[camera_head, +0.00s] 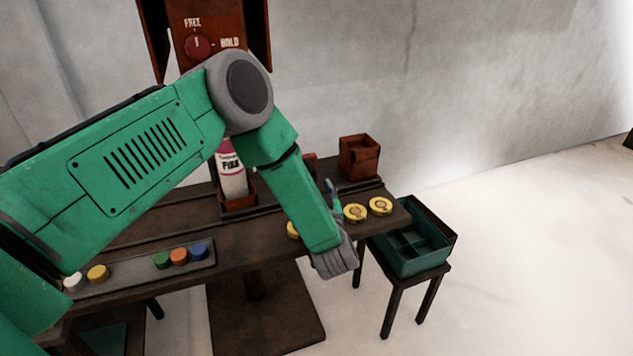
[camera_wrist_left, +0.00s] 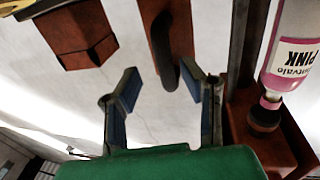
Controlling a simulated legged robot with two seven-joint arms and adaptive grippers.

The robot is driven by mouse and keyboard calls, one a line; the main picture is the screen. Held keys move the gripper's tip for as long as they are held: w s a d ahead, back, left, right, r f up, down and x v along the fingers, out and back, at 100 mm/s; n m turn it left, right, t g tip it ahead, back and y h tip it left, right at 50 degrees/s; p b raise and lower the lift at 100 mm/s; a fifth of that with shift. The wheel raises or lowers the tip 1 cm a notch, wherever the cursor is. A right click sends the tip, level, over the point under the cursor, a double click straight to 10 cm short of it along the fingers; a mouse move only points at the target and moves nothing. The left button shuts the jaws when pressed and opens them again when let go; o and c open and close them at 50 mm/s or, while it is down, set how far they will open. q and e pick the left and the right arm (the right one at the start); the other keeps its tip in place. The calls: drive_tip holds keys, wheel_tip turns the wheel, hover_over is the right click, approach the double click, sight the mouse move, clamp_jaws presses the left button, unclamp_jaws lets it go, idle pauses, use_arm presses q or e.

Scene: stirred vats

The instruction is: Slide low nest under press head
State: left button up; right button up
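A red-brown nest (camera_head: 238,204) on the bench holds an upright bottle (camera_head: 233,180) labelled PINK. In the left wrist view the nest (camera_wrist_left: 250,150) and bottle (camera_wrist_left: 291,65) show at the right, inverted. A second red-brown piece (camera_wrist_left: 160,25) with a dark rounded bar (camera_wrist_left: 163,50) stands ahead of my left gripper (camera_wrist_left: 166,85); in the head view it is mostly hidden behind my forearm. I cannot tell which is the low nest. My left gripper is open and empty, the bar lying between and beyond its fingertips. The press head is not clearly visible behind my arm. My right gripper is not in view.
A red-brown box (camera_head: 358,158) stands at the bench's right back. Yellow discs (camera_head: 380,206) lie near the right end. Coloured caps (camera_head: 179,256) sit in a strip at left. A teal crate (camera_head: 415,254) rests on a stool. A FREE/HOLD knob (camera_head: 197,46) is above.

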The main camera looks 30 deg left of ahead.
use_arm(q)
drive_tip(key=v, duration=0.8)
drive_tip(key=shift+s+d, duration=0.2)
drive_tip(key=shift+d, duration=0.25)
drive_tip(key=shift+a, duration=0.1)
drive_tip(key=shift+f, duration=0.15)
drive_tip(key=s+d+f+m+g+h+b, duration=0.1)
drive_tip(key=s+d+f+m+g+h, duration=0.1)
drive_tip(key=s+f+m+g+h, duration=0.75)
drive_tip(key=s+a+f+g, duration=0.1)
drive_tip(key=s+f, duration=0.2)
drive_tip(key=s, duration=0.5)
drive_tip(key=s+a+f+n+g+h, duration=0.1)
drive_tip(key=s+f, duration=0.2)
drive_tip(key=s, duration=0.5)
drive_tip(key=s+a+f+g, duration=0.1)
drive_tip(key=s+f+g, duration=0.1)
drive_tip(key=s, duration=0.6)
drive_tip(key=shift+s+a+f+b, duration=0.2)
drive_tip(key=shift+a+f+b, duration=0.15)
drive_tip(key=shift+f, duration=0.25)
